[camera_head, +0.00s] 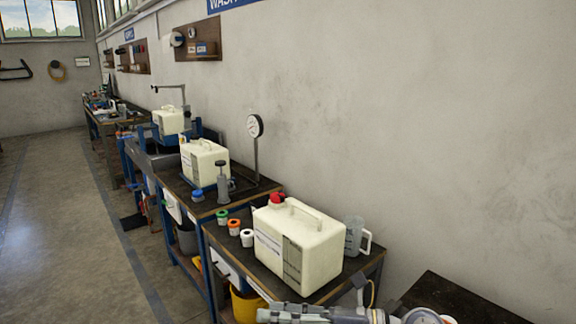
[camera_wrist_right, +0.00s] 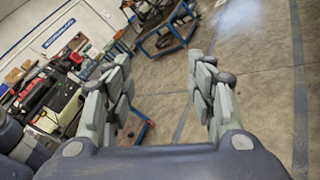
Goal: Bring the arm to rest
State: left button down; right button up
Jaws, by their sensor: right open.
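My right gripper (camera_wrist_right: 162,72) shows in the right wrist view with its two jointed grey fingers spread wide apart. Nothing is between them; behind the gap is bare concrete floor. In the head view a grey part of my arm (camera_head: 335,316) lies along the bottom edge, in front of the near bench, and is cut off by the frame. My left gripper is in neither view.
A cream jerrycan (camera_head: 296,246) with a red cap stands on the near bench, with a clear jug (camera_head: 354,236) and small coloured caps (camera_head: 234,226) beside it. More benches line the wall. The floor aisle (camera_head: 70,220) at left is clear.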

notch_tip(320, 180, up, 6)
jog(key=w+m+t+y, duration=0.2)
jog(key=m+t, duration=0.4)
jog(key=m, duration=0.1)
jog(key=w+d+m+t+h, duration=0.3)
jog(key=d+m+t+h, duration=0.6)
jog(key=m, duration=0.7)
jog(key=s+d+f+m+g+h, duration=0.2)
jog(key=d+f+m+h, duration=0.4)
jog(key=f, duration=0.3)
jog(key=s+d+f+m+g+h, duration=0.2)
jog(key=d+f+m+h, duration=0.2)
jog(key=d+f+m, duration=0.3)
jog(key=s+f+m+g, duration=0.3)
jog(key=s+f+g, duration=0.3)
jog(key=s+f, duration=0.4)
jog(key=s+f+m+g, duration=0.45)
jog(key=s+f, duration=0.25)
jog(key=s, duration=0.6)
notch_tip(320, 180, down, 25)
jog(key=s+n+g, duration=0.1)
jog(key=g, duration=0.1)
jog(key=s+d+f+g, duration=0.1)
jog(key=s+d+f, duration=0.2)
jog(key=s+f, duration=1.3)
jog(key=shift+s+f, duration=0.3)
jog(key=shift+s, duration=0.35)
jog(key=shift+n, duration=0.25)
